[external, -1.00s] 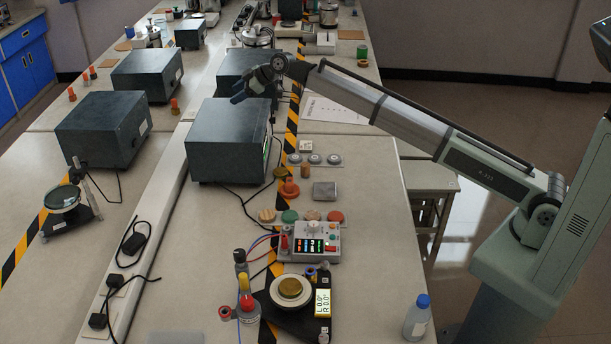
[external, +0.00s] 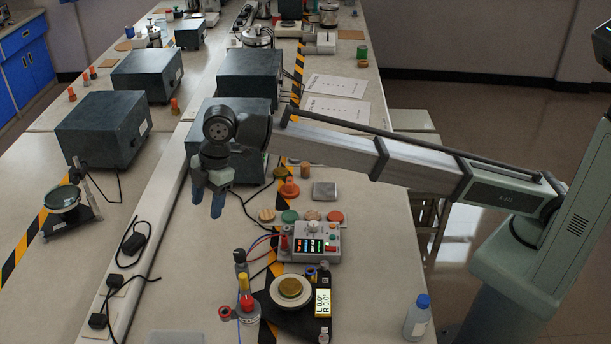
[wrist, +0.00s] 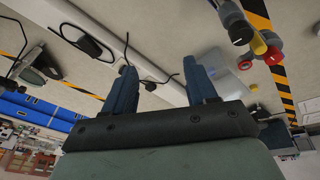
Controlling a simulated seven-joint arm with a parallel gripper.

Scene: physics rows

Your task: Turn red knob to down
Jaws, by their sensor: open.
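A red knob (external: 247,302) sits at the front of the bench, beside a yellow part (external: 243,282) and a dark upright part (external: 240,258). In the wrist view, a red piece (wrist: 272,56) shows at upper right, beside a yellow one (wrist: 258,46); it appears to be the same knob. Its pointing direction is too small to tell. Another small red piece (external: 284,243) stands at the left of the button box. My gripper (external: 208,200) is open and empty, pointing down above the bench, behind and left of the red knob. Its blue fingers (wrist: 158,68) are apart.
A button box (external: 315,242) and a black scale (external: 290,295) stand right of the knob. Wires run behind it. A dark metal box (external: 200,112) is behind my gripper. A bottle (external: 417,318) stands at the front right. The bench left of the knob is mostly clear.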

